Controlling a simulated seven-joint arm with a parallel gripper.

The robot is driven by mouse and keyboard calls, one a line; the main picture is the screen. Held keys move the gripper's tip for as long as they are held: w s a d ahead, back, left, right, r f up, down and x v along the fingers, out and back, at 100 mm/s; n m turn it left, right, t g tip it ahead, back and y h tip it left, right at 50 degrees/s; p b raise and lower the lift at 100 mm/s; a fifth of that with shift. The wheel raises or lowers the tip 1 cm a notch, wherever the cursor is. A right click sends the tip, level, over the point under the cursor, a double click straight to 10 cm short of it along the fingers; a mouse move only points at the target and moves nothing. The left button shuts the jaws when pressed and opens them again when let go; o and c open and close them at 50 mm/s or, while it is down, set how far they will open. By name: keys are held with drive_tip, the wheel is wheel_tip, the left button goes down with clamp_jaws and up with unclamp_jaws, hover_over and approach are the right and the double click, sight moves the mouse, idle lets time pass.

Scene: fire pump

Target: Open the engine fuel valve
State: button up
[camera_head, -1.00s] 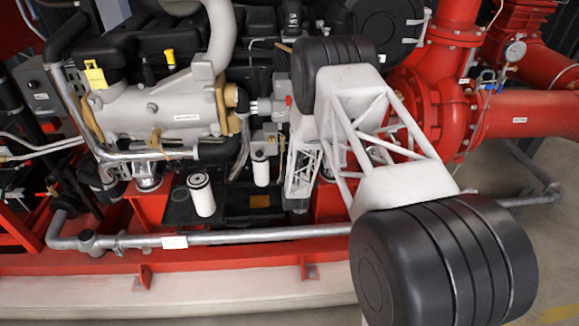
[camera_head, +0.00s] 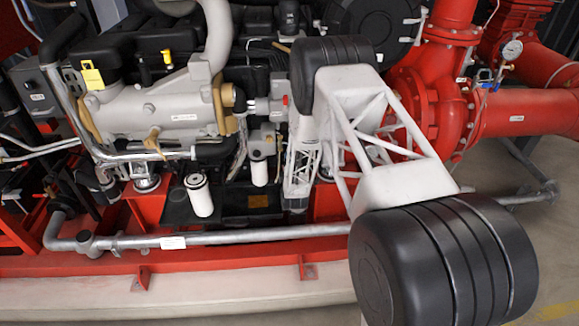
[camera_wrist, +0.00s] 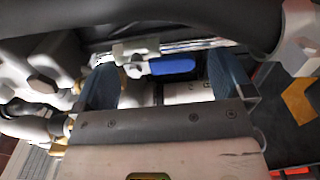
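A valve with a bright blue lever handle (camera_wrist: 172,66) and a silver metal body (camera_wrist: 135,55) shows in the wrist view. The handle lies nearly level, pointing right from the body. My gripper (camera_wrist: 163,74) is open, with one dark blue finger on each side of the handle. There is a gap between the handle and each finger, and I see no contact. How far the fingertips are from the handle in depth I cannot tell. In the head view my own arm hides the gripper, and I cannot make out the blue handle there.
A thick dark hose (camera_wrist: 190,20) crosses above the fingers in the wrist view. Pale engine castings (camera_wrist: 40,80) stand close on the left. In the head view the grey engine (camera_head: 160,108), white filters (camera_head: 200,196) and red pump (camera_head: 432,105) crowd around my arm.

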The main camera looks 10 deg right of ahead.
idle(0.3)
drive_tip(key=s, duration=0.7)
drive_tip(key=shift+s, duration=0.4)
idle(0.4)
wheel_tip(320, 180, up, 16)
drive_tip(key=s+d+m+g, duration=0.1)
drive_tip(key=d+m+g, duration=0.1)
drive_tip(key=m+g, duration=0.25)
drive_tip(key=s+d+r+m+g, duration=0.3)
drive_tip(key=s+r+m, duration=0.2)
drive_tip(key=s+r, duration=0.7)
drive_tip(key=s+d+r+m+g, duration=0.1)
drive_tip(key=s+r+m+g, duration=0.1)
drive_tip(key=s, duration=1)
drive_tip(key=s+d+r+m+g, duration=0.1)
drive_tip(key=s+r+m+g, duration=0.2)
drive_tip(key=s+r, duration=0.4)
drive_tip(key=s+d+r+m+g, duration=0.2)
drive_tip(key=s+r+m+g, duration=0.1)
drive_tip(key=s, duration=1.6)
wheel_tip(320, 180, up, 2)
drive_tip(key=shift+r+m, duration=0.1)
drive_tip(key=shift+m, duration=0.35)
